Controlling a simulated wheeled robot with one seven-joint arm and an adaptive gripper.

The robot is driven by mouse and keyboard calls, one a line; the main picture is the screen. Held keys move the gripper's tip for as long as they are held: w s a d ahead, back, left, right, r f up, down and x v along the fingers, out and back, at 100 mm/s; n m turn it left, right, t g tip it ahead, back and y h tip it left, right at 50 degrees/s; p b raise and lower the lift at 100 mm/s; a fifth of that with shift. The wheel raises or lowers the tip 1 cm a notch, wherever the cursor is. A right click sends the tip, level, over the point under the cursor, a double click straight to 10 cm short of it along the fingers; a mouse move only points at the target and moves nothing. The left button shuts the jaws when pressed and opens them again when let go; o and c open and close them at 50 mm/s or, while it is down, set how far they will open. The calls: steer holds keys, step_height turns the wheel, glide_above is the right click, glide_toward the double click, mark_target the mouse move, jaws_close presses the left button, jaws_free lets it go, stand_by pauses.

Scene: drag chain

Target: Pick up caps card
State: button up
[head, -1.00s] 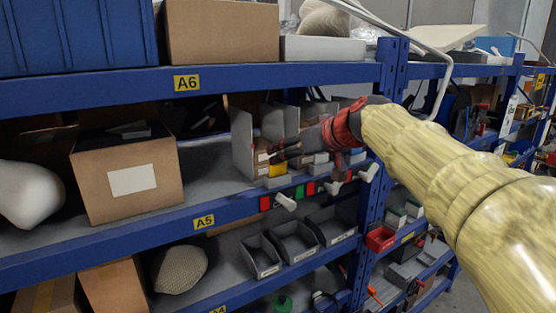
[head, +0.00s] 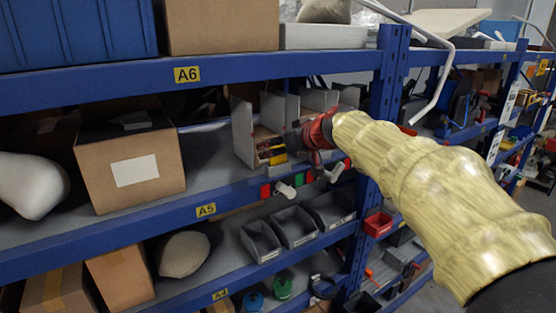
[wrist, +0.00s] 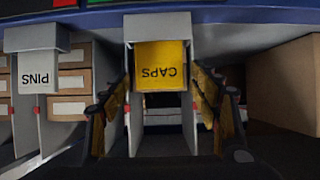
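The caps card (wrist: 161,66) is yellow with dark lettering, upside down in the wrist view. It sits in a grey holder at the front of a bin divider (wrist: 157,27). In the head view the yellow card (head: 278,159) shows partly behind my gripper (head: 268,150). In the wrist view my gripper (wrist: 166,115) is open, one finger on each side of the card's lower picture edge. The fingers look apart from the card. Nothing is held.
A white pins card (wrist: 40,78) is in the neighbouring holder. Cardboard boxes stand between the dividers, and a large carton (wrist: 285,85) is at the right in the wrist view. The blue shelf beam (head: 222,203) and upright (head: 388,80) are close to my arm.

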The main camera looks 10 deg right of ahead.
steer(key=c, duration=0.9)
steer(key=shift+r, duration=0.55)
steer(key=s+d+r, duration=0.1)
steer(key=r, duration=0.1)
steer(key=s+d+r+b, duration=0.1)
steer(key=r, duration=0.2)
steer(key=s+d+r+b, duration=0.1)
steer(key=d+r, duration=0.1)
steer(key=shift+d+r, duration=0.1)
steer(key=shift+r, duration=0.25)
steer(key=shift+c, duration=0.3)
steer(key=s+d+r+b, duration=0.2)
steer(key=s+d+r, duration=0.2)
steer(key=d, duration=0.3)
steer(key=shift+s, duration=0.6)
